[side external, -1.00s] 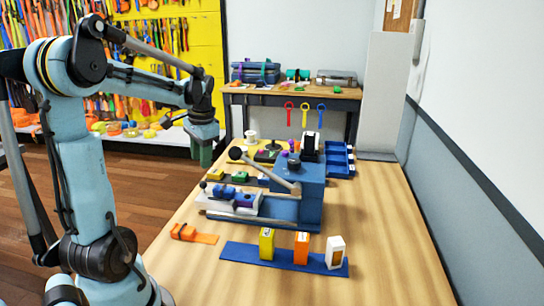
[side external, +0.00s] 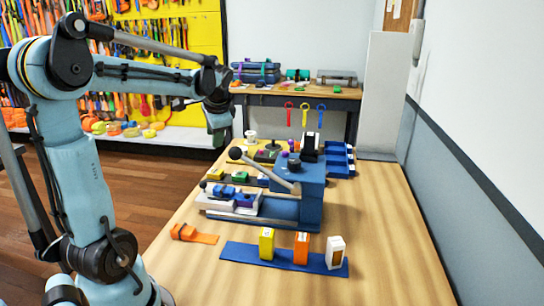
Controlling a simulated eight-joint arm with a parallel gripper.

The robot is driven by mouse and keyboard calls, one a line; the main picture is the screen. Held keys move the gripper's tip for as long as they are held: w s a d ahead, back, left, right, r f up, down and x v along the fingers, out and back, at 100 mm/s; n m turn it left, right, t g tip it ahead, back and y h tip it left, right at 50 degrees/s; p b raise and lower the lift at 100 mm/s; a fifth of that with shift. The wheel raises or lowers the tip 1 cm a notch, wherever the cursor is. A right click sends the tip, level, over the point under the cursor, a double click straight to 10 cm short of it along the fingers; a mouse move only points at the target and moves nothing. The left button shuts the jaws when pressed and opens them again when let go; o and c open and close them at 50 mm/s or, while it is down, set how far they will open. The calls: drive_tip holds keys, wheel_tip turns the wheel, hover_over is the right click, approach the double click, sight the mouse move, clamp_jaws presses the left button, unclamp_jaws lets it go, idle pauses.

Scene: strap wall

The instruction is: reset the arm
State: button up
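My gripper (side external: 219,133) hangs at the end of my light-blue arm, beyond the left edge of the wooden table and above its height. It points down and stands apart from everything on the table. Its fingers are too small and dark to show whether they are open or shut, and I see nothing clearly held in it.
A blue lever machine (side external: 312,196) stands mid-table with a long lever (side external: 265,169). In front, a blue strip (side external: 240,252) carries yellow, orange and white boxes. An orange strap piece (side external: 194,234) lies at left. Blue bins (side external: 340,158) stand behind. The table's right front is clear.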

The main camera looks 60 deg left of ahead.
drive_tip(key=w+d+r+m+t+y, duration=0.3)
drive_tip(key=w+m+t, duration=0.15)
drive_tip(key=w, duration=0.25)
drive_tip(key=d+t+h, duration=0.1)
drive_tip(key=d, duration=0.4)
drive_tip(key=d+t+h, duration=0.1)
drive_tip(key=d, duration=0.4)
drive_tip(key=d+f+t+h, duration=0.1)
drive_tip(key=d, duration=0.4)
drive_tip(key=shift+s+d+m+t+h, duration=0.15)
drive_tip(key=shift+m+t+h, duration=0.1)
drive_tip(key=shift+h, duration=0.05)
drive_tip(key=s+d+f+n+g+h, duration=0.2)
drive_tip(key=s+d+f+n+h, duration=0.3)
drive_tip(key=s+d, duration=0.4)
drive_tip(key=shift+d+f+n, duration=0.6)
drive_tip(key=shift+d+f, duration=0.35)
drive_tip(key=shift+d, duration=0.25)
